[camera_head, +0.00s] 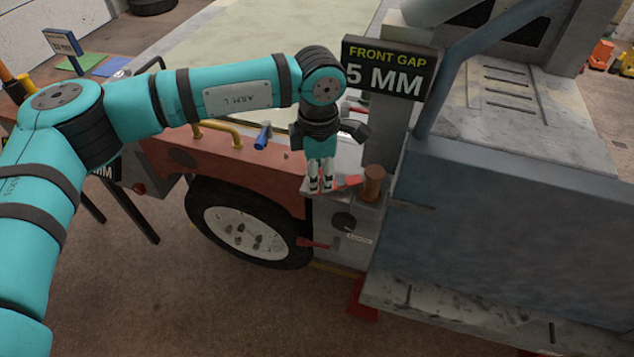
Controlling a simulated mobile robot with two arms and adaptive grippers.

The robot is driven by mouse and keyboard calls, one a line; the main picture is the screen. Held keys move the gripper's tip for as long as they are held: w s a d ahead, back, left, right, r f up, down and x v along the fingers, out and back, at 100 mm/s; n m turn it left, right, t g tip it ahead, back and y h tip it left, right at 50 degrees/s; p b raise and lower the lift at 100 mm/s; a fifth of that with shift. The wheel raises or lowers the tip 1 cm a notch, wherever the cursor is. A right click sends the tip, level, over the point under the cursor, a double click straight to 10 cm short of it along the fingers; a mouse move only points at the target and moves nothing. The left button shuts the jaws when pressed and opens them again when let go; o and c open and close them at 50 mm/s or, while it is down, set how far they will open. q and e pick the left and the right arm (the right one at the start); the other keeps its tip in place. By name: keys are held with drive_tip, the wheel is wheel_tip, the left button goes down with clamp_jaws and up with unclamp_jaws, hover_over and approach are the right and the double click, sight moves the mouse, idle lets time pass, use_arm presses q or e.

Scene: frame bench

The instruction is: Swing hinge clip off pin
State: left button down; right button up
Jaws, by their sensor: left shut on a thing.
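My left gripper (321,188) points straight down over the corner of the bench, at the right end of the red-brown rail. Its fingers are close together and shut on a small red clip (349,181), which sticks out to the right. The clip's end lies beside a short upright brown pin (373,183); I cannot tell whether it still touches or surrounds the pin. The fingers hide the clip's left part. My right gripper is not in view.
A sign reading "FRONT GAP 5 MM" (389,68) stands close behind the gripper. A box with a black knob (343,221) is below. A wheel (246,230) stands lower left.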

use_arm(q)
drive_tip(key=shift+s+d+n+b, duration=0.45)
drive_tip(key=shift+n+b, duration=1)
drive_tip(key=shift+b, duration=0.25)
drive_tip(key=shift+s+d+n+b, duration=0.4)
drive_tip(key=shift+s+n+b, duration=0.1)
drive_tip(key=shift+n+b, duration=1.1)
drive_tip(key=shift+s+d+n+b, duration=0.45)
drive_tip(key=shift+n+b, duration=0.9)
drive_tip(key=shift+b, duration=0.4)
drive_tip(key=c, duration=1.1)
unclamp_jaws()
wheel_tip(320, 180, up, 12)
drive_tip(key=shift+r, duration=0.1)
